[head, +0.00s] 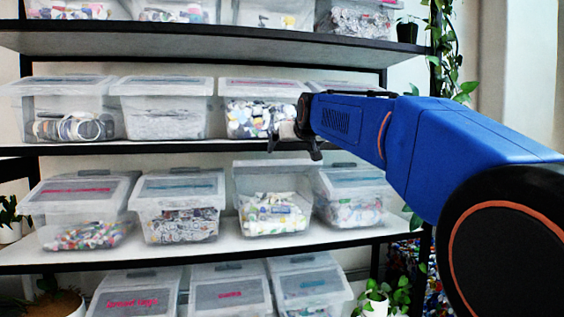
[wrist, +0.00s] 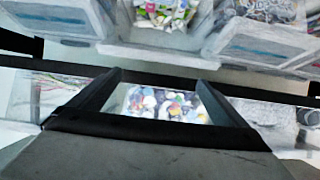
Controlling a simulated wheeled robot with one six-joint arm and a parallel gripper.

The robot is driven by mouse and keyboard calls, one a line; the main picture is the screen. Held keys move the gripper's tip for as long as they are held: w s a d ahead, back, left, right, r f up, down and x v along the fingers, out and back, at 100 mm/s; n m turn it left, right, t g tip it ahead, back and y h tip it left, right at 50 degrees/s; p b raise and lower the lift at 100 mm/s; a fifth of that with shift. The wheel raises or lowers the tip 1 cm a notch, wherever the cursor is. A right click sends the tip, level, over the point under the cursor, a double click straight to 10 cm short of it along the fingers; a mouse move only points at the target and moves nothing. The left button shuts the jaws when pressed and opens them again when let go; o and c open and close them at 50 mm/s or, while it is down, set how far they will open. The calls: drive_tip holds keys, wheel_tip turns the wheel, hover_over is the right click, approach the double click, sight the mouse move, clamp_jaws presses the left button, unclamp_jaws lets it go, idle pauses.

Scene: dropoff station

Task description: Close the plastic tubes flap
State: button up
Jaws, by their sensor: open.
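On the third shelf down in the head view, a clear bin (head: 270,222) with mixed coloured and white contents has its flap (head: 250,172) standing up, unlike the bins beside it. I cannot read a label that confirms it as the plastic tubes bin. My gripper (head: 294,149) hangs in front of the second shelf's edge, above and slightly right of that bin, apart from the flap. In the wrist view my gripper (wrist: 159,78) is open with two black fingers apart and nothing held. A bin with colourful caps (wrist: 162,105) shows behind the gap between them.
Closed clear bins stand beside the open one, left (head: 180,205) and right (head: 352,195). The shelf above (head: 180,147) carries more bins, including one with coloured caps (head: 250,120). Labelled bins (head: 230,292) stand below. Hanging plants (head: 450,60) line the rack's right side.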

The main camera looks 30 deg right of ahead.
sight(281, 162)
drive_tip(key=x, duration=1.4)
drive_tip(key=shift+w+f, duration=0.25)
drive_tip(key=shift+w, duration=0.1)
